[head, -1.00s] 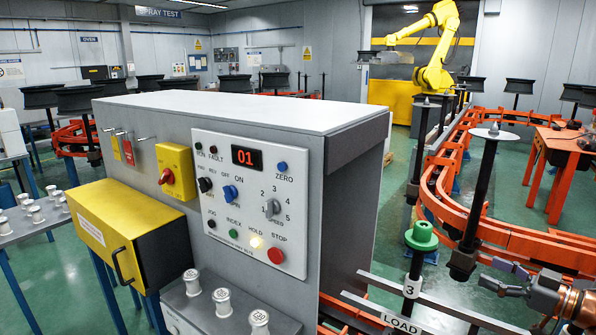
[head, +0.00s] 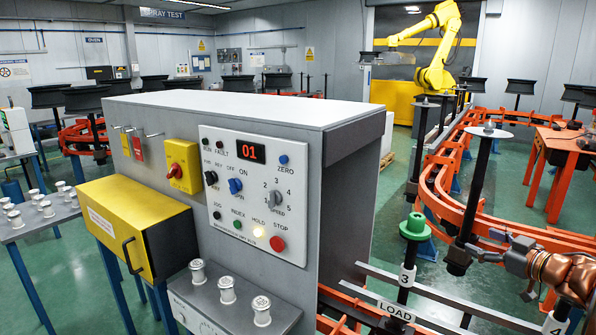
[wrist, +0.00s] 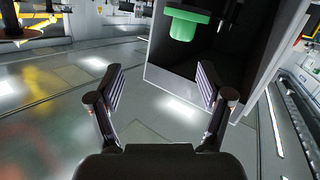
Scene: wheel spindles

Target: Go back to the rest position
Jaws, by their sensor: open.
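My gripper (head: 492,250) is at the right of the head view, open and empty, to the right of the spindle with the green piece. In the wrist view my gripper (wrist: 160,88) shows two spread fingers with nothing between them. The green flanged piece (head: 416,226) sits upright on the spindle marked 3, beside the LOAD sign (head: 396,311). In the wrist view the green piece (wrist: 186,22) shows at the top, beyond the fingers and apart from them.
A grey control cabinet (head: 345,220) with a button panel (head: 255,195) stands at the centre. A tall black spindle (head: 476,195) stands close to my gripper. An orange conveyor rail (head: 440,205) curves behind. A yellow robot arm (head: 437,45) stands at the back.

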